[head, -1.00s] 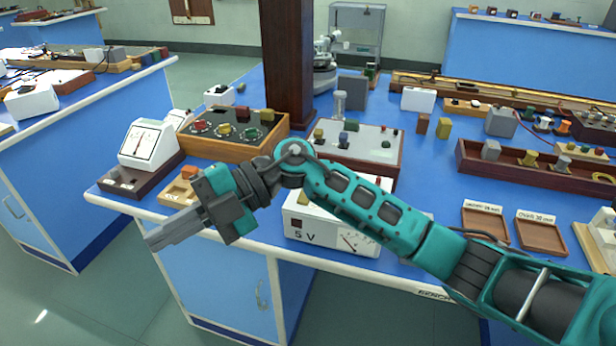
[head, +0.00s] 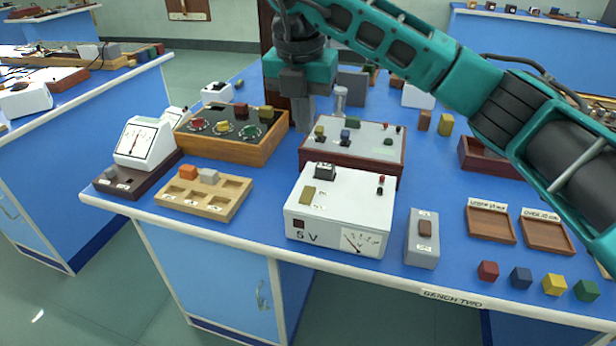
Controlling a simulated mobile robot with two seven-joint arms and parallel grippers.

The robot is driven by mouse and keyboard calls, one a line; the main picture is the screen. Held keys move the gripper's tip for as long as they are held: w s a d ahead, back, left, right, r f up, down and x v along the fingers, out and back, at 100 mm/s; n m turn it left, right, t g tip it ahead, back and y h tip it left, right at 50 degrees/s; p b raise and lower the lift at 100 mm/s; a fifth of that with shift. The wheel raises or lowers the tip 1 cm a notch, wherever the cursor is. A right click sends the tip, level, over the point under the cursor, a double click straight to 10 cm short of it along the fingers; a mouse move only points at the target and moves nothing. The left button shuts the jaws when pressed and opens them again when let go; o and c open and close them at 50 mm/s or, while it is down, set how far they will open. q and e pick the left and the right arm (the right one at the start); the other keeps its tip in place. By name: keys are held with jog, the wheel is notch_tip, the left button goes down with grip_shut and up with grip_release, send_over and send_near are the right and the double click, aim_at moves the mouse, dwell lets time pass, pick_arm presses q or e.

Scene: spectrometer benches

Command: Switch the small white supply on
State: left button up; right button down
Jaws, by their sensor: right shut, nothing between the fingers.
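The small white supply (head: 325,207) stands near the front edge of the bench, with "5 V", a small dark red-tinted window and a dial meter on its front. On its top are a black block-like part (head: 326,171), an olive-yellow piece (head: 307,196) and a red and a black terminal; I cannot tell a switch position. My right gripper (head: 303,122) is shut and empty, pointing down behind the supply, in the picture between the wooden dial box and the white-topped panel box, apart from the supply. My left gripper is not in view.
A wooden dial box (head: 228,137) and a white-topped panel box (head: 352,163) stand behind. A wooden tray (head: 203,209) and meter (head: 148,142) are left. A grey switch box (head: 422,245), two labelled trays (head: 490,223) and several coloured cubes (head: 521,278) are right. A dark pillar rises behind the gripper.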

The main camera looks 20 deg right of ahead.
aim_at(308, 190)
jog(key=f, duration=0.4)
jog(key=w+f, duration=0.1)
jog(key=f, duration=0.4)
jog(key=d+f, duration=0.1)
jog(key=f, duration=0.4)
jog(key=shift+w, duration=0.3)
